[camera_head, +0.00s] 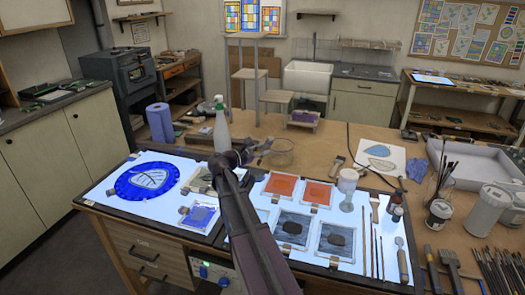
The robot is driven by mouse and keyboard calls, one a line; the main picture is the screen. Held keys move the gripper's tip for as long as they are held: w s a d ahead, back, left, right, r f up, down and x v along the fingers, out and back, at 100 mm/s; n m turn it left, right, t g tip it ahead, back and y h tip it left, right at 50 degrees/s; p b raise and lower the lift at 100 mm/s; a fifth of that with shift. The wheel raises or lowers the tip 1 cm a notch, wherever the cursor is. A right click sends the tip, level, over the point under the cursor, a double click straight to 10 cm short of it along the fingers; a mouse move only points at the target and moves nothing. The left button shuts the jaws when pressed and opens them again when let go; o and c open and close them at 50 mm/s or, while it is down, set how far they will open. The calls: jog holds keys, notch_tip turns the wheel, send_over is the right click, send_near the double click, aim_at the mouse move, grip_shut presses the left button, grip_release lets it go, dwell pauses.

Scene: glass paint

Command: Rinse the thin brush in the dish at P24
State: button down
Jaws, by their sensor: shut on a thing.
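My arm reaches up from the bottom middle over the light table, and my gripper (262,149) is at its far end, above the wooden bench behind the panels. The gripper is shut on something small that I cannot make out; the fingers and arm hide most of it. A round, clear dish (281,153) sits just right of the gripper; I cannot tell whether they touch. Several thin sticks, which look like brushes (373,250), lie on the right part of the light table. I see no P24 label.
A pale jar (347,182) stands on the light table (105,195). Glass panels cover much of it. A jar of brushes (438,213) and a white tray (478,165) are at right.

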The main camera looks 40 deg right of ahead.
jog(key=shift+r+p, duration=1.05)
jog(key=shift+r, duration=0.3)
